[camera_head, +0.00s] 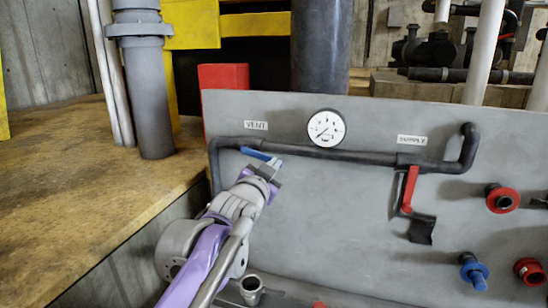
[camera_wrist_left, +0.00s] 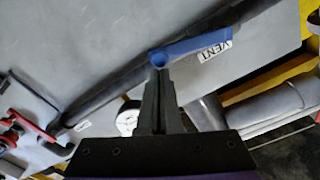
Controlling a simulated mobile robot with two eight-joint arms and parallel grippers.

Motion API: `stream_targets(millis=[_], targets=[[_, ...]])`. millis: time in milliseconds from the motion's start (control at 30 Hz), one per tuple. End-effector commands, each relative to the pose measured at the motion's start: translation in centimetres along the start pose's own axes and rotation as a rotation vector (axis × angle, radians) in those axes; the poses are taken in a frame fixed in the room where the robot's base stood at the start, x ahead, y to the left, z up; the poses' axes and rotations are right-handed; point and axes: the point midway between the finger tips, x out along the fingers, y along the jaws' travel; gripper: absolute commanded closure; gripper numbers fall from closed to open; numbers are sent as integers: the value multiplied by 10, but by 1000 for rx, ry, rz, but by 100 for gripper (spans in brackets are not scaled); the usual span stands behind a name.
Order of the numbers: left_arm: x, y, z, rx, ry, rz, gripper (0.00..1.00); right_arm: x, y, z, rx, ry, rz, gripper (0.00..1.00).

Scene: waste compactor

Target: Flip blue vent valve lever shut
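The blue vent valve lever (camera_head: 257,154) is on the dark pipe just below the VENT label (camera_head: 256,125). It slants slightly down to the right, at a shallow angle to the pipe. My left gripper (camera_head: 268,165) is at the lever's right end and partly covers it. In the left wrist view the lever (camera_wrist_left: 195,48) crosses above the fingertips. The left gripper's fingers (camera_wrist_left: 158,78) are together there, with their tips at the lever's rounded end. I cannot tell whether they touch it. No part of the lever shows between the fingers. My right gripper is not in view.
A pressure gauge (camera_head: 326,128) sits on the grey panel (camera_head: 330,220). Red and blue fittings (camera_head: 473,271) stick out at the lower right. A wooden ledge (camera_head: 90,200) lies to the left.

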Motion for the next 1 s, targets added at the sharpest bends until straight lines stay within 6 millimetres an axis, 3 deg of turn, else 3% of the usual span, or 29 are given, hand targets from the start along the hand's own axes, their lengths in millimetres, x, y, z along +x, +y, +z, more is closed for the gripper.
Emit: stream_targets(millis=[200, 533, 1000], targets=[[0, 4, 18, 204, 0, -4, 100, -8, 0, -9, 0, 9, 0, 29], [1, 7, 50, 518, -2, -8, 100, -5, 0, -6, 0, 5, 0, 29], [1, -7, 89, 957, -2, -15, 100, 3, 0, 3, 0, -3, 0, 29]])
